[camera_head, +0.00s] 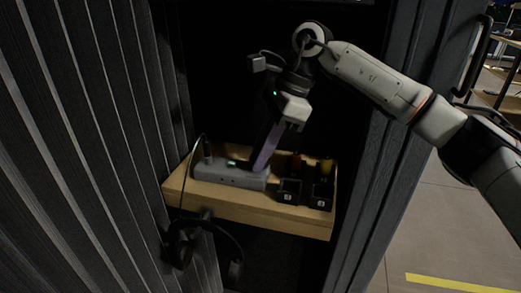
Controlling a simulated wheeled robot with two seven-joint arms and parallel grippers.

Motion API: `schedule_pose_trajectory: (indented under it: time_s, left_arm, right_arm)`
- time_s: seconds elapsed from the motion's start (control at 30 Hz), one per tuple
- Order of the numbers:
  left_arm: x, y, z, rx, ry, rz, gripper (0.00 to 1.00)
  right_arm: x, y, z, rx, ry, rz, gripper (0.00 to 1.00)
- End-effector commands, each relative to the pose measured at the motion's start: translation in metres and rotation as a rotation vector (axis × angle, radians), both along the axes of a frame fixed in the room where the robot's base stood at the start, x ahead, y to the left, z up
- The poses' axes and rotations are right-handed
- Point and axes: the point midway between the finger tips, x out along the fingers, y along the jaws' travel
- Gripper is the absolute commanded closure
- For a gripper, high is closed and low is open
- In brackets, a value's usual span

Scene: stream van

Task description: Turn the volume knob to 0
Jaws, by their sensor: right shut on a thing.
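A light grey device (215,175) sits at the left of a small wooden shelf, with a tiny green light on its top. The volume knob cannot be made out; the fingers cover the right end of the device. My right gripper (260,163) reaches down from above with its purple finger tilted, its tip at the right part of the device. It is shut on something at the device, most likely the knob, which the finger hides. My left gripper is not in view.
Two black boxes (288,190) with white labels stand right of the device, with red and yellow objects (327,167) behind them. The wooden shelf (245,207) has a raised rim. Black headphones (180,245) hang below its left end. Dark ribbed walls (85,150) close in the left side.

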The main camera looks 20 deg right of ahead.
Motion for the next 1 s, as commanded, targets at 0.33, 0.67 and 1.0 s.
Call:
schedule_pose_trajectory:
  time_s: [0.33,0.67,1.0]
  left_arm:
    - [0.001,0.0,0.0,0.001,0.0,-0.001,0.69]
    - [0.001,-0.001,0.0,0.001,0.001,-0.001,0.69]
    - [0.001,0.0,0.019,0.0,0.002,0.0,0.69]
  right_arm:
    - [0.0,0.0,0.0,0.0,0.001,0.001,0.81]
    - [0.0,0.0,0.0,0.0,0.0,0.0,0.68]
    - [-0.001,-0.009,0.024,0.0,0.001,-0.004,0.68]
